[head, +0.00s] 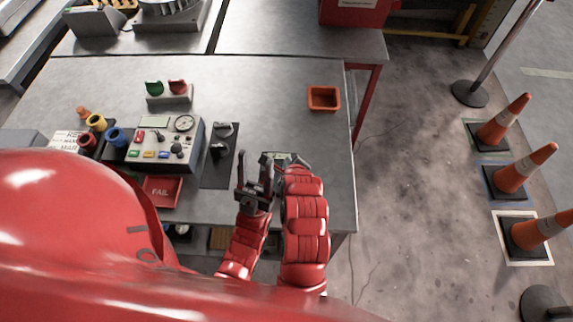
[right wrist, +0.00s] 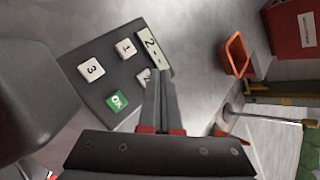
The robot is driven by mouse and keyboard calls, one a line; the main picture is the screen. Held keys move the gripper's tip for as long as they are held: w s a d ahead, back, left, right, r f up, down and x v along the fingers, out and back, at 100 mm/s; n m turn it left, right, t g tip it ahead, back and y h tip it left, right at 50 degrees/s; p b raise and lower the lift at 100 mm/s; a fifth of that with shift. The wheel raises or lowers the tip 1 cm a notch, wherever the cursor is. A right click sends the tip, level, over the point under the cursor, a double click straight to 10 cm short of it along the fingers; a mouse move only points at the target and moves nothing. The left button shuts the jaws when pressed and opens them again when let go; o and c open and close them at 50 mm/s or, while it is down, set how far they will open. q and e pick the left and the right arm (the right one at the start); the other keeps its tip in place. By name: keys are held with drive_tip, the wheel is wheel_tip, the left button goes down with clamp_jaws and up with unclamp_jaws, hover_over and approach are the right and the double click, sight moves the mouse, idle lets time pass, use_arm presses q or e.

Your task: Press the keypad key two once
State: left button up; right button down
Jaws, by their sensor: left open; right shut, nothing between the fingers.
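The keypad (right wrist: 122,72) is a dark box in the right wrist view, with white keys one (right wrist: 125,48) and three (right wrist: 92,68), a green OK key (right wrist: 117,100) and a display (right wrist: 151,46) that seems to read "2 -". Key two (right wrist: 145,77) is partly hidden behind my right gripper (right wrist: 158,76). That gripper is shut and empty, its tips over or beside key two; I cannot tell if they touch. In the head view the keypad (head: 280,155) is mostly hidden by my right arm. My left gripper (head: 254,180) is open and empty, left of the right arm.
A control box (head: 165,143) with a gauge and coloured buttons stands left on the grey table (head: 260,85). A red FAIL tray (head: 162,190) lies in front of it. An orange bin (head: 323,98) is at the right edge. Traffic cones (head: 510,178) stand on the floor.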

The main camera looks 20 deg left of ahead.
drive_tip(key=shift+r+p, duration=1.7)
drive_tip(key=shift+r, duration=0.8)
